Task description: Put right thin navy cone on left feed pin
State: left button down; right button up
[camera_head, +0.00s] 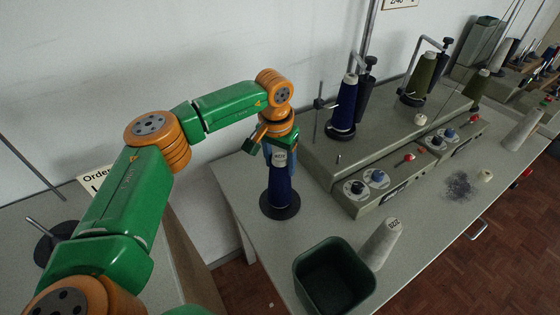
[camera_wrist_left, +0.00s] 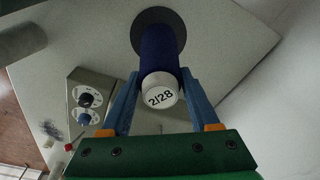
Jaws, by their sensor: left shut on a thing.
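A navy cone (camera_head: 281,188) with a white top stands upright over a round black disc (camera_head: 280,212) at the left end of the table. My left gripper (camera_head: 279,155) reaches down from above, with its blue fingers closed on the cone near its top. The left wrist view shows the cone's white top marked 2/28 (camera_wrist_left: 160,95) between the fingers, and the disc (camera_wrist_left: 145,20) beyond it. Whether the cone touches the disc I cannot tell. Another navy cone (camera_head: 345,105) stands on the machine's left end. My right gripper is not in view.
The grey machine (camera_head: 400,150) with knobs fills the table's back, carrying an olive cone (camera_head: 420,75). In front stand a dark green bin (camera_head: 333,280) and a grey cone (camera_head: 381,243). Dark thread scraps (camera_head: 460,186) lie to the right; the wall is close behind.

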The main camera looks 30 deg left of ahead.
pick_arm(q)
jog(key=shift+f, duration=0.4)
jog(key=shift+c, duration=0.2)
grip_release()
jog(key=r, duration=0.2)
jog(key=r+b, duration=0.1)
jog(key=r, duration=0.1)
jog(key=s+r, duration=0.1)
jog(key=r, duration=0.2)
